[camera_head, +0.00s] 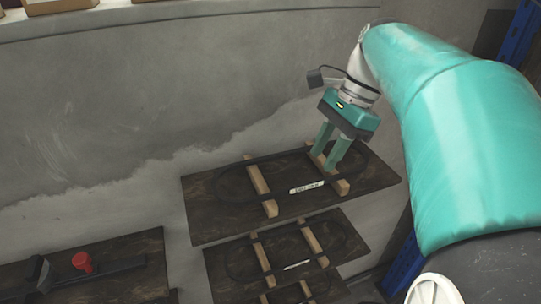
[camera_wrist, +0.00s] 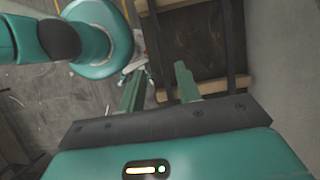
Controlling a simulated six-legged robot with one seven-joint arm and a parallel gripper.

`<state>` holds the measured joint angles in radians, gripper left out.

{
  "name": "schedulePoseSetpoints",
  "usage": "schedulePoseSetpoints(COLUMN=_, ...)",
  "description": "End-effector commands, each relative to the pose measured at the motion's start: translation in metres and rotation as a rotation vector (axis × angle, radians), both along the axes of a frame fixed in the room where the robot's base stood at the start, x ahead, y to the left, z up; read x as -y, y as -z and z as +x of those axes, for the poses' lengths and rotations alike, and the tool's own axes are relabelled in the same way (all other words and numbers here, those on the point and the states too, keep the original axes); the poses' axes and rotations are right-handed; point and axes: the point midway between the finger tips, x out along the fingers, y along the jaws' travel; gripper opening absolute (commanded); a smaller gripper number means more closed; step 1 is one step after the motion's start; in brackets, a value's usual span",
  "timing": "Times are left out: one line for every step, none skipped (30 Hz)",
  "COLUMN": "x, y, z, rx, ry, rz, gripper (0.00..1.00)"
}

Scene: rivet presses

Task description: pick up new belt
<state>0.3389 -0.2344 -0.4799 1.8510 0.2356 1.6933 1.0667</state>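A dark belt (camera_head: 236,203) lies as a long loop across two light wooden slats on the top dark board, with a white label (camera_head: 307,187) at its front side. The belt also shows in the wrist view (camera_wrist: 231,45) as dark strands crossing the slats. My gripper (camera_head: 323,161) points down at the right-hand slat, its two green fingers apart. In the wrist view my gripper (camera_wrist: 159,70) is open, and one belt strand appears to run toward the gap between the fingers. I cannot tell whether the fingers touch it.
Lower boards (camera_head: 222,262) hold similar belts on slats, one with a white label. At the lower left, another dark board (camera_head: 130,247) carries a red-topped part (camera_head: 82,262) and a dark tool. A grey wall (camera_head: 200,90) stands behind. Blue uprights (camera_head: 516,32) are at the right.

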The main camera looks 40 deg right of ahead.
Motion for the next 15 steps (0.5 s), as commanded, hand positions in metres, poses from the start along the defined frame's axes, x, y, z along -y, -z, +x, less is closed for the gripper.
schedulePoseSetpoints(x=-0.002, y=0.004, z=0.001, rx=0.0, ry=-0.001, rz=0.0, gripper=0.34)
schedulePoseSetpoints(x=-0.003, y=0.006, z=0.001, rx=-0.001, ry=-0.001, rz=0.0, gripper=0.34)
schedulePoseSetpoints(x=-0.004, y=0.008, z=0.002, rx=-0.001, ry=-0.001, rz=0.0, gripper=0.34)
schedulePoseSetpoints(x=-0.005, y=0.01, z=0.002, rx=-0.001, ry=-0.002, rz=0.0, gripper=0.34)
schedulePoseSetpoints(x=-0.006, y=0.012, z=0.003, rx=-0.001, ry=-0.001, rz=0.0, gripper=0.34)
schedulePoseSetpoints(x=-0.008, y=0.016, z=0.004, rx=-0.001, ry=-0.001, rz=0.0, gripper=0.34)
schedulePoseSetpoints(x=-0.01, y=0.02, z=0.004, rx=-0.002, ry=-0.002, rz=0.002, gripper=0.34)
schedulePoseSetpoints(x=-0.012, y=0.024, z=0.005, rx=-0.002, ry=-0.002, rz=0.002, gripper=0.34)
schedulePoseSetpoints(x=-0.015, y=0.031, z=0.006, rx=-0.002, ry=-0.002, rz=0.002, gripper=0.34)
schedulePoseSetpoints(x=-0.017, y=0.035, z=0.007, rx=-0.002, ry=-0.003, rz=0.002, gripper=0.34)
schedulePoseSetpoints(x=-0.019, y=0.039, z=0.008, rx=-0.001, ry=-0.003, rz=0.0, gripper=0.34)
schedulePoseSetpoints(x=-0.021, y=0.044, z=0.008, rx=-0.002, ry=-0.003, rz=0.002, gripper=0.34)
schedulePoseSetpoints(x=-0.022, y=0.048, z=0.009, rx=-0.001, ry=-0.003, rz=0.0, gripper=0.34)
schedulePoseSetpoints(x=-0.023, y=0.05, z=0.01, rx=-0.001, ry=-0.003, rz=0.0, gripper=0.34)
schedulePoseSetpoints(x=-0.024, y=0.053, z=0.01, rx=-0.001, ry=-0.003, rz=0.0, gripper=0.34)
